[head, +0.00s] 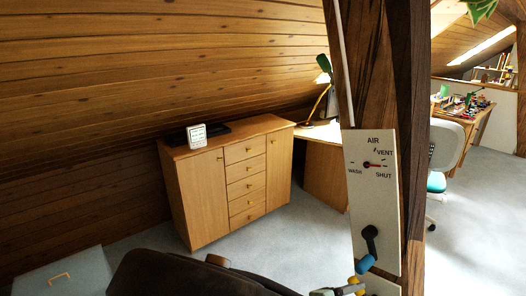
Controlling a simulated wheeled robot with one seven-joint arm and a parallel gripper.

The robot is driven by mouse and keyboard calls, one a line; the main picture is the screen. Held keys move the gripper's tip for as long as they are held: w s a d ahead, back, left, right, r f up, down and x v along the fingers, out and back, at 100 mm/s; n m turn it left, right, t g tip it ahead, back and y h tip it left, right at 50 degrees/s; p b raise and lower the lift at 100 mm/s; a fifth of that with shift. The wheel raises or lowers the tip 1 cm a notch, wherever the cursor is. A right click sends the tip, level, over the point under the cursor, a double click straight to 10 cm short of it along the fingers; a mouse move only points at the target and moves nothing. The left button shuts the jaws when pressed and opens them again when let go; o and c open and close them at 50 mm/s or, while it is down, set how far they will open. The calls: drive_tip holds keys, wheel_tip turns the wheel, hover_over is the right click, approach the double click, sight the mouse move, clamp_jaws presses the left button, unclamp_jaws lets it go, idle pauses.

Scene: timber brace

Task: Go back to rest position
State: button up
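A pale panel (360,197) is fixed to the dark timber brace (413,120). It carries a dial marked AIR, VENT, WASH and SHUT. The dial's small red and dark pointer (374,165) lies about level; its exact reading is too small to tell. Below it, a black lever (370,240) hangs down with a blue grip (365,264) at its lower end. A small grey and yellow part (352,288) shows at the bottom edge beside the panel; I cannot tell what it belongs to.
A wooden cabinet (245,178) with drawers stands at the sloped wall, with a white card (197,136) on top. A dark rounded shape (170,275) fills the bottom middle. A grey box (62,275) is at lower left. A chair (445,145) and desk stand right; carpet there is clear.

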drive_tip(key=s+a+m+g+y+b, duration=0.4)
drive_tip(key=s+g+y, duration=0.3)
drive_tip(key=s, duration=0.1)
drive_tip(key=s+a+r+m+y+b, duration=0.1)
drive_tip(key=s+r+y+b, duration=0.1)
drive_tip(key=r+y, duration=0.1)
drive_tip(key=s+a+r+m+t+y+b, duration=0.1)
drive_tip(key=s+a+r+y+b, duration=0.1)
drive_tip(key=r+y+b, duration=0.1)
drive_tip(key=shift+s+r+y, duration=0.25)
drive_tip(key=shift+r+y, duration=0.55)
drive_tip(key=shift+r, duration=0.55)
drive_tip(key=shift+f, duration=0.1)
